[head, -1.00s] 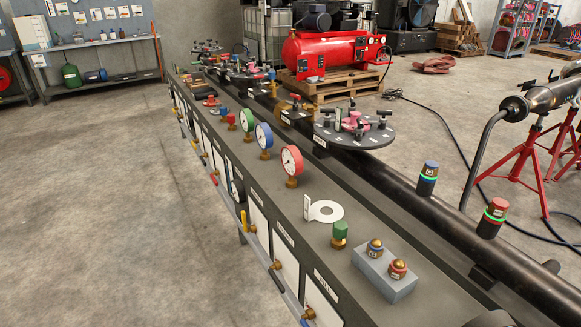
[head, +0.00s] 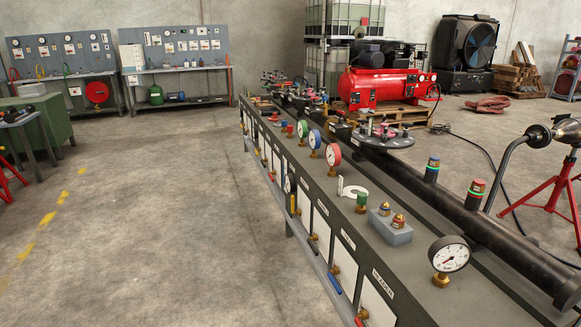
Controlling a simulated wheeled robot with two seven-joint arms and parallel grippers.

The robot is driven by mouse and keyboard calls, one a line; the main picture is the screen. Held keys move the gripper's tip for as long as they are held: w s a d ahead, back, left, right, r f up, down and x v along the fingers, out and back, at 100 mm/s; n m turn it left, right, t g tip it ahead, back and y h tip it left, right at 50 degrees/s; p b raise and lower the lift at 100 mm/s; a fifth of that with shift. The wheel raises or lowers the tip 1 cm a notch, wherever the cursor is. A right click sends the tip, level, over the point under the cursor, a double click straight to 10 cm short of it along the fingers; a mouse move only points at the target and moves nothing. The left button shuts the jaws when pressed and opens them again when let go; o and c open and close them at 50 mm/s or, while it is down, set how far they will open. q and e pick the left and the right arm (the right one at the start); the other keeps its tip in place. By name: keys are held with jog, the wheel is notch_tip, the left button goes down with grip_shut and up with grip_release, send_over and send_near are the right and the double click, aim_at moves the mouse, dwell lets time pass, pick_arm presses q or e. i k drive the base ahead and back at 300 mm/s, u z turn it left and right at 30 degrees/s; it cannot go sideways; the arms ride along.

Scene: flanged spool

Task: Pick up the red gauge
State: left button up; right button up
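The red gauge (head: 333,155) stands upright on the long dark bench (head: 408,262), with a red rim, a white dial and a brass base. It is the nearest of a short row: the blue gauge (head: 314,139) and the green gauge (head: 302,129) stand just beyond it. Nothing touches or covers the red gauge. Neither of my grippers shows in the head view.
A black-rimmed gauge (head: 449,254) stands nearest on the bench. A white ring tag (head: 353,191), a green-capped fitting (head: 362,202) and a grey block (head: 390,227) with two brass fittings lie between. A thick black pipe (head: 440,195) runs along the right. Open floor lies left.

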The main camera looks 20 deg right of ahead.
aim_at(333, 154)
jog(key=u, duration=0.3)
jog(key=i, duration=3.45)
jog(key=z, duration=2.05)
jog(key=i, duration=0.9)
jog(key=z, duration=0.8)
